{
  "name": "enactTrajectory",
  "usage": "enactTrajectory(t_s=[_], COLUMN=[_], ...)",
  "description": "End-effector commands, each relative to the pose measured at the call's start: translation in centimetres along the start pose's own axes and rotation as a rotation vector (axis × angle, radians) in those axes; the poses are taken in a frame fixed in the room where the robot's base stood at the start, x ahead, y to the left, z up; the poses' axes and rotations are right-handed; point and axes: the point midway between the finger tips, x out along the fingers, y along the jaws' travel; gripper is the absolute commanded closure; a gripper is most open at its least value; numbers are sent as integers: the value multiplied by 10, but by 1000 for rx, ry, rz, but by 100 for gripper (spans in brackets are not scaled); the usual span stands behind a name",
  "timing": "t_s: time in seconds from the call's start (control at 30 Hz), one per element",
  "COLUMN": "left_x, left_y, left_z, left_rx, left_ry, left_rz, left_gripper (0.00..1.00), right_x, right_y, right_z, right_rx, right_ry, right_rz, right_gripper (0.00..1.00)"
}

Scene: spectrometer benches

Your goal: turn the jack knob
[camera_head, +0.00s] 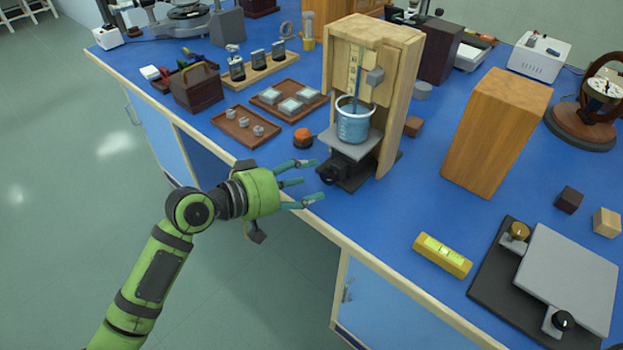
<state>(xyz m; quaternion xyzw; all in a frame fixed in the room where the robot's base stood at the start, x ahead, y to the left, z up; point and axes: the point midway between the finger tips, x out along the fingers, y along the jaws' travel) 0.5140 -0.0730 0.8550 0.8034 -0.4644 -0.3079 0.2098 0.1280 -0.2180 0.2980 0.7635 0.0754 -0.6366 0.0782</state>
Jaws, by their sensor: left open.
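A small lab jack (350,165) with a dark body and a grey top plate (349,141) stands near the front edge of the blue bench. Its black knob (326,175) faces left, towards my gripper. A glass beaker of blue liquid (353,124) rests on the plate, inside a wooden stand (393,100). My left gripper (302,182) is open, its teal fingers spread and pointing right at the knob. The fingertips are close to the knob; I cannot tell whether they touch it. My right gripper is out of view.
An orange-topped round object (303,138) sits just behind my fingers. Trays of small parts (242,137) lie to the left. A wooden block (496,132), a yellow spirit level (442,255) and a grey plate with knobs (568,275) stand to the right. The bench edge runs below my gripper.

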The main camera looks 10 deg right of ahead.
Motion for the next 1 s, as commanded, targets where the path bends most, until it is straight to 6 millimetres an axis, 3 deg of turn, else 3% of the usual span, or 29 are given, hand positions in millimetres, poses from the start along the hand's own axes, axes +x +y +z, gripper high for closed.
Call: enactTrajectory(t_s=[0.1,0.2,0.6,0.67,0.73,0.77,1.0], left_x=[19,31,41,41,41,41,41], left_y=[1,0,0,0,0,-1,-3], left_z=[-1,-1,0,0,0,-1,-1], left_rx=[-1,-1,1,1,1,1,-43], left_ry=[2,1,1,1,1,2,5], left_rz=[1,1,-2,-1,-1,-2,16], left_gripper=[42,42,42,62,90,95,96], right_x=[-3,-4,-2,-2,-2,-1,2], right_y=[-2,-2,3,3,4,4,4], right_z=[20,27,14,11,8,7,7], right_rx=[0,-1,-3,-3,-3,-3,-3], right_ry=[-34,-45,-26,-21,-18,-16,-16], right_rz=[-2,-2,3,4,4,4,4], right_gripper=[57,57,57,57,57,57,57])
